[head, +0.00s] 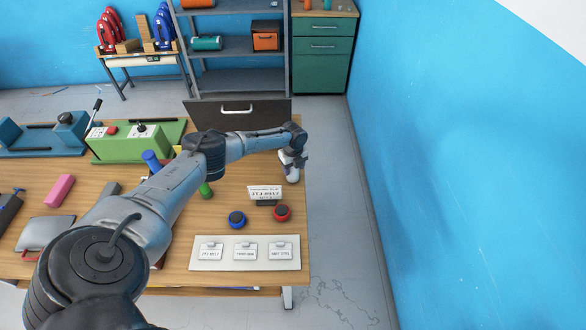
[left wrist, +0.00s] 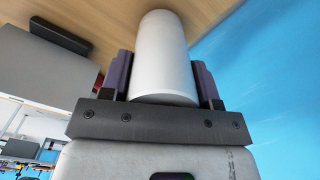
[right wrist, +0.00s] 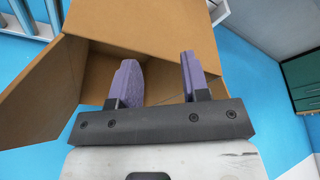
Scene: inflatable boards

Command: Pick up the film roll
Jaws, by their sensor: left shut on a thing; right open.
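The film roll (left wrist: 163,55) is a white cylinder in the left wrist view. My left gripper (left wrist: 163,80) is shut on it, with one purple finger on each side. In the head view my left gripper (head: 292,160) is at the table's far right edge. The roll (head: 292,174) shows there as a small white shape below the fingers, partly hidden. Whether it touches the table is hard to tell. My right gripper (right wrist: 158,80) is open and empty in the right wrist view, in front of an open cardboard box (right wrist: 145,40).
On the wooden table (head: 240,284) are a white card panel (head: 245,262), a blue round piece (head: 237,219), a red round piece (head: 281,213) and a small sign (head: 264,193). A green machine (head: 135,142) stands further back. A grey shelf (head: 237,46) stands behind. Floor is free right of the table.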

